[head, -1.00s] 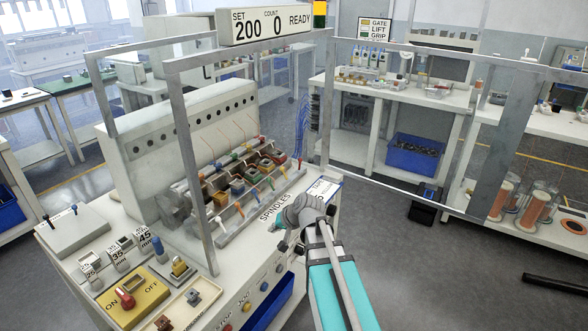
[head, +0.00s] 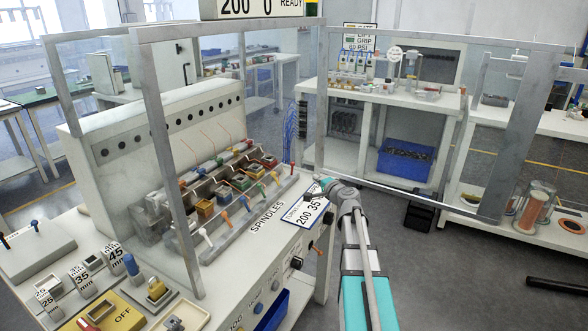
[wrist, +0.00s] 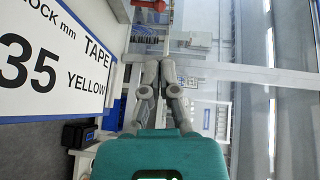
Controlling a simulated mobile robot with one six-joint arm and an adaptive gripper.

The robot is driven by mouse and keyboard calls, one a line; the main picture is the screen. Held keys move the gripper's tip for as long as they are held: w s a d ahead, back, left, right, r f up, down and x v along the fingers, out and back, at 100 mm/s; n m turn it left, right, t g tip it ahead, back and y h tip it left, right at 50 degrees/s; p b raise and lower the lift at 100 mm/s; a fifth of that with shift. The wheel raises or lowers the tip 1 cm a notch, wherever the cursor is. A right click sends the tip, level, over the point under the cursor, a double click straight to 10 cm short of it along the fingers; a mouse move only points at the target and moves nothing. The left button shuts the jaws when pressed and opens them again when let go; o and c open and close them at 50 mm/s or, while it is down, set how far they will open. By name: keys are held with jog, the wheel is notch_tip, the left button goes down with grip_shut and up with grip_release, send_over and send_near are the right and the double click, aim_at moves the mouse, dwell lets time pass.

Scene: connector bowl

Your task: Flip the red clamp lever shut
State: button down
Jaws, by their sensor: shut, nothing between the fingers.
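A row of colored clamp levers stands along the front of the winding machine's spindle bank. The red lever (head: 292,168) is at the far right end of that row and stands up from it. A red part (wrist: 150,5) shows at the top edge of the wrist view, cut off; I cannot tell for sure that it is the same lever. My gripper (head: 318,186) is shut and empty, just right of and in front of the red lever, apart from it, near the printed card. Its closed fingertips (wrist: 164,62) show in the wrist view.
A printed card (head: 306,208) lies on the machine's front ledge beside my gripper. A grey guard frame (head: 160,130) with clear panels stands around the spindles. A bench with a blue bin (head: 405,160) stands behind to the right.

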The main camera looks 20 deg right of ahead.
aim_at(292, 169)
jog(key=shift+w+a, duration=0.25)
jog(key=shift+w, duration=0.2)
jog(key=w, duration=0.4)
jog(key=w+f+b, duration=0.1)
jog(key=w, duration=0.4)
jog(key=w+a, duration=0.1)
jog(key=w, duration=0.3)
jog(key=shift+w+f+b, duration=0.15)
jog(key=shift+f+b, duration=0.15)
jog(key=shift+f, duration=0.05)
